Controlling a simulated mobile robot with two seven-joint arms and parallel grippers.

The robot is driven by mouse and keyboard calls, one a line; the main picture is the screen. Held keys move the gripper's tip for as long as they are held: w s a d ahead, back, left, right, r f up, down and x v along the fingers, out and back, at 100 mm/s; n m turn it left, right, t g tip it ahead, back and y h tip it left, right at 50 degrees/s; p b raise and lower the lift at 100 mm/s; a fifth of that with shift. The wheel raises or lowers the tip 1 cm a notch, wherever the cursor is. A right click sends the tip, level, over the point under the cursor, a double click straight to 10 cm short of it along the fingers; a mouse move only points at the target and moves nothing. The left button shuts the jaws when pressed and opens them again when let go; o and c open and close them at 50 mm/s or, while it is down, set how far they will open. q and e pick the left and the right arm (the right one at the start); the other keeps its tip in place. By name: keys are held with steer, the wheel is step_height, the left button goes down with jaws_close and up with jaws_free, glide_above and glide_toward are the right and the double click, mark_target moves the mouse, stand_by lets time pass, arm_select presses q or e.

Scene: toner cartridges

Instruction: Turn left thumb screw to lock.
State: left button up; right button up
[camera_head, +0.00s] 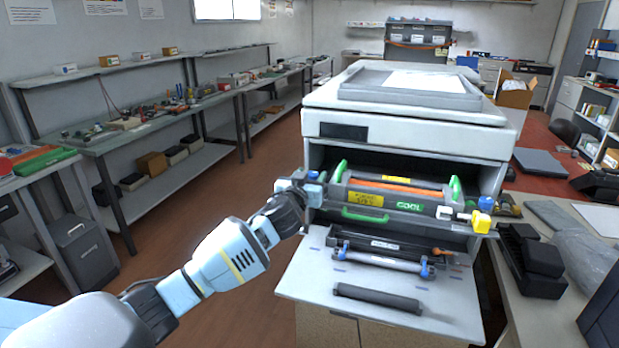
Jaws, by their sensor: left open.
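The printer (408,132) stands with its front open, and a toner unit with a green handle (365,215) and yellow labels is seated in the bay. A blue knob, the left thumb screw (313,175), shows at the unit's left front corner. Another blue thumb screw (486,203) is at the right front corner. My left gripper (302,187) is open at the left thumb screw and partly covers it. I cannot tell whether the fingers touch it or its turn angle. My right gripper is not in view.
The lowered front door (400,302) bears a dark roller (378,298) and cartridge parts with blue ends (380,258). A yellow and white part (480,222) sticks out at the right. Black boxes (530,260) stand on the right table. Free floor lies left of the printer.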

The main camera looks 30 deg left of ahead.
arm_select(q)
steer(key=c, duration=1)
steer(key=shift+o, duration=0.3)
